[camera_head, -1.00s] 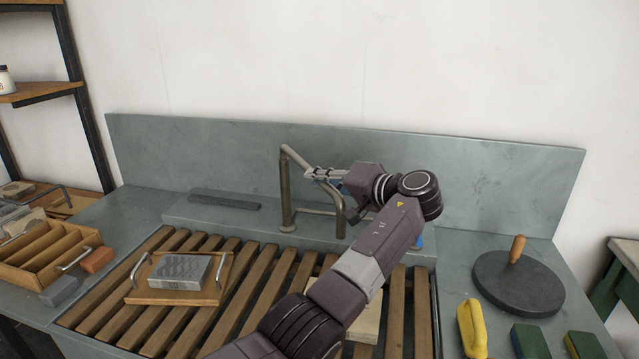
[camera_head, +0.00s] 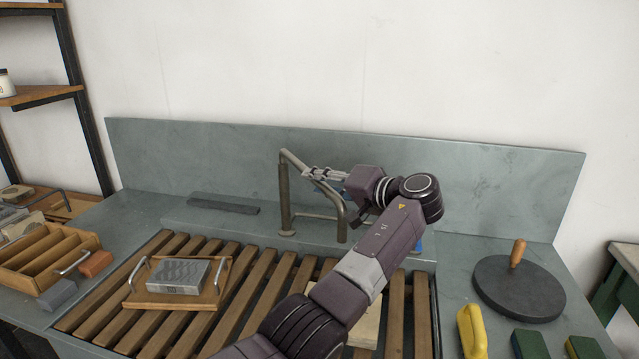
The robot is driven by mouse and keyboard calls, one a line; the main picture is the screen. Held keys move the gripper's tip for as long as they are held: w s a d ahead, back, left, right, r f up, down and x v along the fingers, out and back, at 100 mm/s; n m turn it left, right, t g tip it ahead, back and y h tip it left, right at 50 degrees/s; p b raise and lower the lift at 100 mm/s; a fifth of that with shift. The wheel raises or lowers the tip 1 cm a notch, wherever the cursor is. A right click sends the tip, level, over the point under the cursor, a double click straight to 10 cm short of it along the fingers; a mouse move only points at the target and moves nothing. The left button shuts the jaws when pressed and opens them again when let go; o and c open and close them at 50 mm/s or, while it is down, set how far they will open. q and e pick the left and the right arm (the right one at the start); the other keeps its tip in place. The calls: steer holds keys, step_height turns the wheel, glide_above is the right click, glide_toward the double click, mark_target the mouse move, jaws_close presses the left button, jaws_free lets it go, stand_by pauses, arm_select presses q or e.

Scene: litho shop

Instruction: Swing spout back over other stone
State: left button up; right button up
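The metal tap spout (camera_head: 317,171) rises from a post at the back of the sink, slopes forward and right, and its outlet end points down over the back of the slats. My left gripper (camera_head: 312,173) is beside the sloping upper pipe, with its fingers close to it. Whether they touch or grip it cannot be told. A grey stone (camera_head: 178,275) with a patterned top lies on a wooden board (camera_head: 212,299) with two handles, left of the spout. A pale slab (camera_head: 368,328), perhaps the other stone, is mostly hidden under my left forearm. My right gripper is not in view.
Wooden slats (camera_head: 258,283) cover the sink. A grey disc with a wooden handle (camera_head: 518,287), a yellow object (camera_head: 471,331) and sponges (camera_head: 529,344) sit at right. A divided wooden box (camera_head: 45,256) stands at left. The grey backsplash (camera_head: 470,180) closes the back.

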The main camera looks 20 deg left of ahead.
arm_select(q)
steer(key=v, duration=0.7)
steer(key=shift+d, duration=0.25)
steer(key=shift+s, duration=0.1)
